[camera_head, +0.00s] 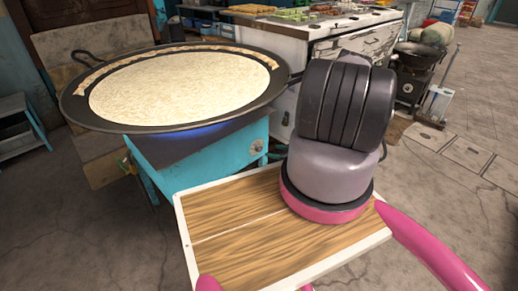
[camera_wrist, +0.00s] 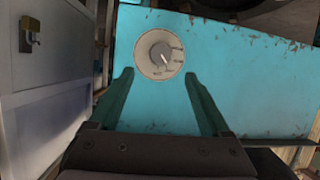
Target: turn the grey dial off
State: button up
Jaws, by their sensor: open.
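The grey dial (camera_wrist: 160,52) is a round plate with a knob and small markings on the turquoise front of the stove stand (camera_wrist: 240,75). Its pointer appears to angle down to the right; the marking text is too small to read. My gripper (camera_wrist: 158,77) is open, its two dark green fingers on either side of the dial's lower part in the wrist view. The fingers seem apart from the dial; the exact depth gap is unclear. In the head view the dial (camera_head: 256,146) shows small on the stand, and my gripper is hidden behind my arm.
A large dark pan (camera_head: 72,106) with a pale flat layer of food sits on the stand. A blue glow (camera_head: 195,132) shows beneath it. A white counter (camera_head: 290,46) stands behind. A grey cabinet with a padlock (camera_wrist: 60,85) is left in the wrist view.

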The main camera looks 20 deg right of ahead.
aim_at(261, 149)
jog(key=x, duration=0.9)
jog(key=shift+w+f, duration=0.15)
jog(key=shift+c, duration=0.3)
grip_shut()
jog(key=m+y, duration=0.1)
jog(key=m, duration=0.2)
jog(key=shift+d+g+y, duration=0.1)
jog(key=shift+g+y, duration=0.2)
jog(key=shift+y, duration=0.1)
jog(key=shift+f+m+y, duration=0.15)
jog(key=shift+m+y, duration=0.75)
jog(key=shift+m, duration=0.4)
